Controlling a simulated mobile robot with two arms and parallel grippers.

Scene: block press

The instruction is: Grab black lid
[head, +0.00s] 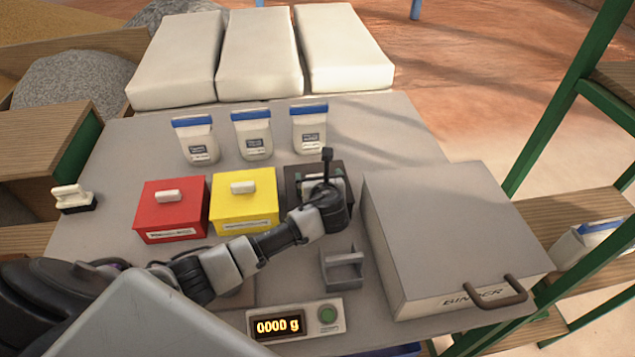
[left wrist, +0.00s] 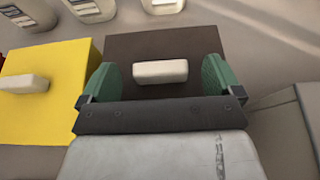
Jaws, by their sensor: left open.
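The black lid (left wrist: 140,50) with its white handle (left wrist: 160,71) lies below my left gripper (left wrist: 158,80) in the left wrist view. The green finger pads stand apart on either side of the handle, with gaps between pads and handle. In the head view, my left gripper (head: 322,180) is over the black box (head: 296,173) and hides much of its lid. The left gripper is open and empty. My right gripper is not in view.
The yellow box (head: 244,202) and red box (head: 171,208) stand left of the black one. A large grey binder box (head: 440,235) stands close on the right. A small grey scoop (head: 342,268) and a scale display (head: 278,326) are in front. Several blue-topped bags (head: 253,135) stand behind.

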